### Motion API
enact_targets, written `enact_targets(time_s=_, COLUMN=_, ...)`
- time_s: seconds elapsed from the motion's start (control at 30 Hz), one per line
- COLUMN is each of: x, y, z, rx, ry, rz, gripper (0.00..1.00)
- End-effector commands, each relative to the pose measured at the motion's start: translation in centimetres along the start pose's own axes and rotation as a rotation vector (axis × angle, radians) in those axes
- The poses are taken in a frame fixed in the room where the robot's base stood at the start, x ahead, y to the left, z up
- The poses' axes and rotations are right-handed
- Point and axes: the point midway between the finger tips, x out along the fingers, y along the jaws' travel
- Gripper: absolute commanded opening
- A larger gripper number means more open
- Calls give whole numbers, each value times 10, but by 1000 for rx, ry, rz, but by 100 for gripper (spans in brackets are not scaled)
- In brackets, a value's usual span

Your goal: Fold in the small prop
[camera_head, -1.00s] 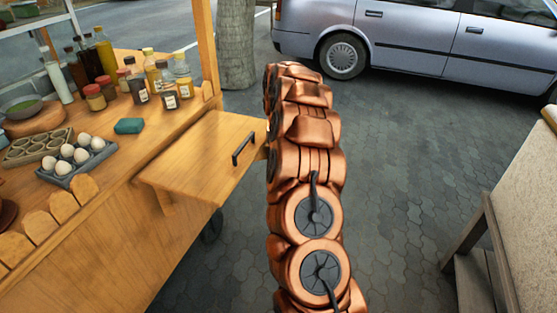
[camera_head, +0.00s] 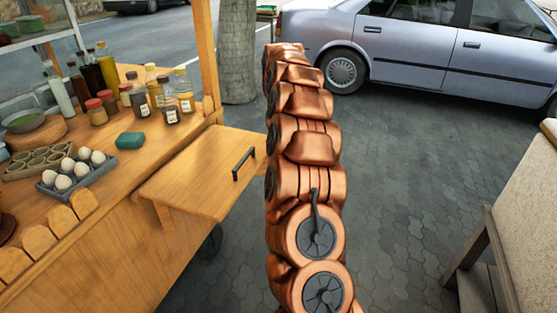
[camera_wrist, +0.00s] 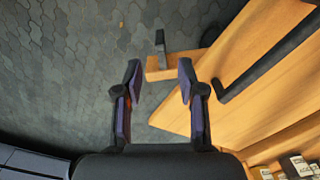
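The small prop is a short wooden bar (camera_wrist: 185,65) with a dark upright peg (camera_wrist: 160,42), showing beyond my fingertips in the wrist view. It juts out from under the fold-out wooden shelf (camera_wrist: 262,95); a wooden piece under the shelf's near left corner (camera_head: 164,214) shows in the head view. The shelf stands out level from the cart and has a black handle (camera_head: 243,164). My gripper (camera_wrist: 159,72) is open and empty, its two fingers apart, with the prop seen just past the tips. In the head view my arm hides the gripper.
A table (camera_head: 520,220) stands at the right. A silver car (camera_head: 420,50) is parked behind. Paved ground (camera_head: 410,180) between is clear.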

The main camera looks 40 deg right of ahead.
Motion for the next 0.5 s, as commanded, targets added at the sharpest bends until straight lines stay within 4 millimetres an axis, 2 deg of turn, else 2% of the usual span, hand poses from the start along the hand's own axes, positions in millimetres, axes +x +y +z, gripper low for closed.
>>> enact_targets(time_s=0.2, x=-14, y=0, z=-1, rx=1, ry=4, rz=0, gripper=40)
enact_targets(time_s=0.5, x=-15, y=0, z=0, rx=0, ry=2, rz=0, gripper=40)
